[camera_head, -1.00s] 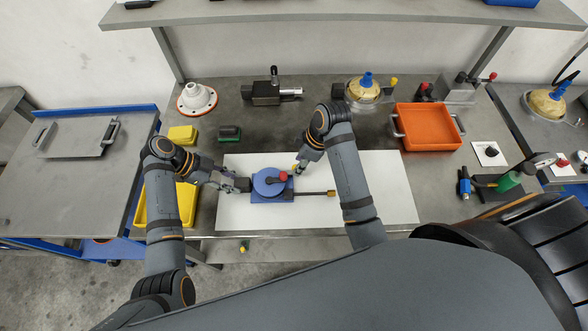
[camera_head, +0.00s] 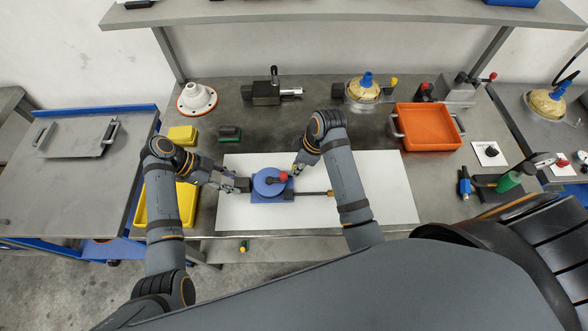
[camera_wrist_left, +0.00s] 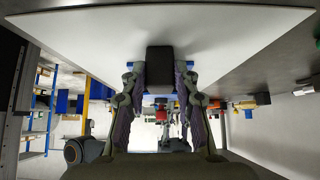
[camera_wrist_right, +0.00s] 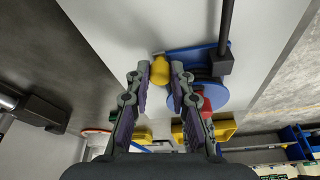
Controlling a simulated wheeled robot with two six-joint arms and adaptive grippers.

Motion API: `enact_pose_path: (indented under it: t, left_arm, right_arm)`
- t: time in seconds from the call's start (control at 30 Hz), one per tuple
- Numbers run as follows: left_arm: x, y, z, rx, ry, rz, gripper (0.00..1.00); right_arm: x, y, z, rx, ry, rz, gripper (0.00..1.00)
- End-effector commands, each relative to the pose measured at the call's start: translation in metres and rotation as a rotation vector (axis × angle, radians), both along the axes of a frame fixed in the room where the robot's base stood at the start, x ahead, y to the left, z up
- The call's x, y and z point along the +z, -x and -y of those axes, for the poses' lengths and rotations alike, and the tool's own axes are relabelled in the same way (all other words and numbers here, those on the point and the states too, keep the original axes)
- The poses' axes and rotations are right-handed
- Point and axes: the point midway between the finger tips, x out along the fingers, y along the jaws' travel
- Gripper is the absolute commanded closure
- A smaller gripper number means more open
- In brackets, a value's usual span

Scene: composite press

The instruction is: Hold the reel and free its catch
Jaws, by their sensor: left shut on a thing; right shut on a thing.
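The reel (camera_head: 268,182) is a blue disc with a red knob (camera_head: 283,177), on a blue base on the white board. A black block (camera_head: 243,185) juts from the base's left side. My left gripper (camera_head: 236,184) is shut on this block, which shows between its fingers in the left wrist view (camera_wrist_left: 160,65). My right gripper (camera_head: 294,171) is at the base's upper right corner, shut on a yellow piece (camera_wrist_right: 160,71), seemingly the catch. The right wrist view also shows the blue disc (camera_wrist_right: 208,97) beside the fingers. The fingers hide part of the yellow piece.
A dark rod (camera_head: 312,193) extends right from the base, its end partly behind my right arm. The white board (camera_head: 385,190) is clear to the right. An orange tray (camera_head: 426,127), a yellow bin (camera_head: 187,205) and a black clamp device (camera_head: 268,92) stand around.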

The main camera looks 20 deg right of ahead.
Motion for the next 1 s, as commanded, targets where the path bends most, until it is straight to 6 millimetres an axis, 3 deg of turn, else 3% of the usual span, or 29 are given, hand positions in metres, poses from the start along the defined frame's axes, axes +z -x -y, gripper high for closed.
enact_pose_path:
  t: [0.3,1.0]
  left_arm:
    - [0.0,0.0,-0.001,0.001,-0.001,0.0,1.0]
    - [0.0,0.0,-0.001,0.001,-0.003,0.0,1.0]
  right_arm:
    - [0.0,0.003,0.013,-0.001,0.004,0.001,1.0]
    - [0.0,0.005,0.018,-0.002,0.005,0.0,1.0]
